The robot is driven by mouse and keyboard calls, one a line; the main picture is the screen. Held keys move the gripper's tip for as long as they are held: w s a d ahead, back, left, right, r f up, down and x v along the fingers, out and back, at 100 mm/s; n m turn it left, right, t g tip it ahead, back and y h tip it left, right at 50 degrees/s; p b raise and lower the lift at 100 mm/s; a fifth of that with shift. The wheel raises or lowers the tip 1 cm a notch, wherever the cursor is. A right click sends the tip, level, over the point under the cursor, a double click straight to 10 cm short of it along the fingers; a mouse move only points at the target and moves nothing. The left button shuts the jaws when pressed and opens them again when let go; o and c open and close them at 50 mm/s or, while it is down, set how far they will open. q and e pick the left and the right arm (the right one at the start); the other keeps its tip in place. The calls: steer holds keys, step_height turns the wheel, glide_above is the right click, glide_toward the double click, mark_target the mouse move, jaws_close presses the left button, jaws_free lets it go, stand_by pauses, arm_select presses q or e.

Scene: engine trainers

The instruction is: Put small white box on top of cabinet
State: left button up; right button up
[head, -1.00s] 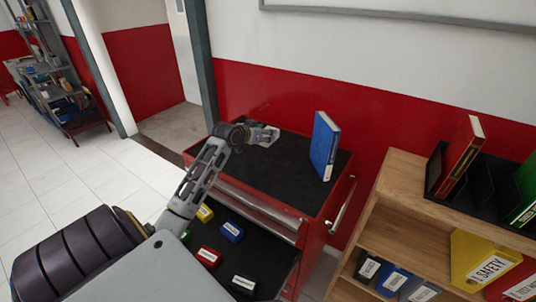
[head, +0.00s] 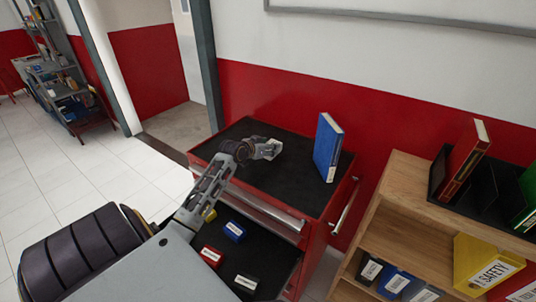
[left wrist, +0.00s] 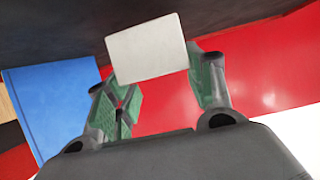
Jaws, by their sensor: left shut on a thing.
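The small white box (left wrist: 147,48) shows in the left wrist view as a plain pale block between the fingers of my left gripper (left wrist: 160,88). In the head view my left gripper (head: 268,148) is over the back left part of the red cabinet (head: 262,182), which has a black top. The gripper is shut on the white box. In the head view the box is hard to tell from the light gripper fingers. I cannot tell whether the box touches the black top. My right gripper is not in view.
A blue binder (head: 327,148) stands upright on the cabinet top, right of the gripper; it also shows in the left wrist view (left wrist: 52,108). An open drawer below holds several small coloured boxes, including a blue one (head: 234,231). A wooden shelf (head: 402,190) stands at right. The front cabinet top is clear.

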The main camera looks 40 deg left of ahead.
arm_select(q)
steer(key=shift+f, duration=1.85)
steer(key=shift+f, duration=0.1)
steer(key=o, duration=1.1)
steer(key=shift+c, duration=0.2)
steer(key=v, duration=1.2)
steer(key=shift+b, duration=0.4)
